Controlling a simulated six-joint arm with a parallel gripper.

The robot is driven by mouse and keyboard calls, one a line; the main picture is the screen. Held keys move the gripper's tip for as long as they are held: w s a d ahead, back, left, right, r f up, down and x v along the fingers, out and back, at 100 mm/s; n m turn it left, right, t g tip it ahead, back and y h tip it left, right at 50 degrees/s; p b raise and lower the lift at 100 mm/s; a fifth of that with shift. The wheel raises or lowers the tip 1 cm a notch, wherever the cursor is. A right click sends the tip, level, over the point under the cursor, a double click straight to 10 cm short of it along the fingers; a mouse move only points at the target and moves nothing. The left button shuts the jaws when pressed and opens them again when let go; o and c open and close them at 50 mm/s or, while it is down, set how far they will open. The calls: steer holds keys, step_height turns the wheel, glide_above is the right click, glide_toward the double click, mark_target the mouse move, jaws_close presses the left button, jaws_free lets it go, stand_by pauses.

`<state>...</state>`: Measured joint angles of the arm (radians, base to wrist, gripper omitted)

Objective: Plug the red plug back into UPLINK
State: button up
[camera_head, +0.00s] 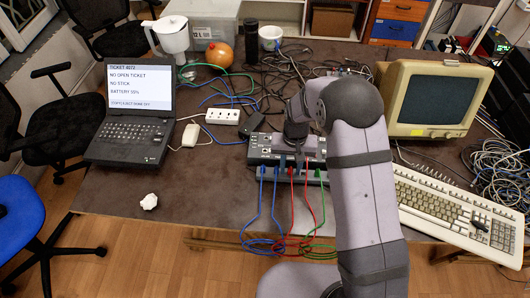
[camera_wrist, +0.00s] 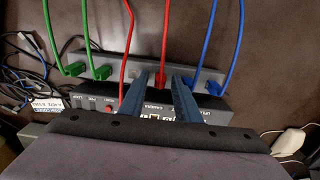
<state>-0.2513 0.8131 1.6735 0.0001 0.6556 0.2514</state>
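A dark network box (camera_head: 258,148) stands on the table with blue, red and green cables at its front. In the wrist view, a red plug (camera_wrist: 163,81) with its cable shows between the blue fingers of my gripper (camera_wrist: 160,80). The fingers are apart, with gaps on both sides of the plug. A second red cable (camera_wrist: 127,45) runs down behind or beside the left finger; its end is partly hidden. A partly visible label that seems to read UPLINK (camera_wrist: 210,112) is right of the right finger. I cannot tell which red plug belongs there.
Green plugs (camera_wrist: 102,72) sit to the left and blue plugs (camera_wrist: 210,87) to the right in the wrist view. Cable loops (camera_head: 262,243) hang at the table front. A laptop (camera_head: 130,115), a power strip (camera_head: 222,116), a monitor (camera_head: 430,98) and a keyboard (camera_head: 450,208) stand around.

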steer(key=shift+c, duration=0.6)
jaws_close()
steer(key=shift+r, duration=0.2)
steer(key=shift+r+p, duration=1.7)
steer(key=shift+r, duration=0.25)
steer(key=w+a+r, duration=0.1)
steer(key=w+a, duration=0.1)
steer(key=w+a+r+p, duration=0.1)
steer(key=w+a, duration=0.1)
steer(key=a, duration=0.1)
steer(key=w+a+r, duration=0.1)
steer(key=w+a, duration=0.1)
steer(key=a, duration=0.1)
steer(key=shift+w+r, duration=0.15)
steer(key=shift+w, duration=0.25)
steer(key=shift+w+a+r+p, duration=0.3)
steer(key=shift+a+p, duration=0.05)
steer(key=shift+a, duration=0.2)
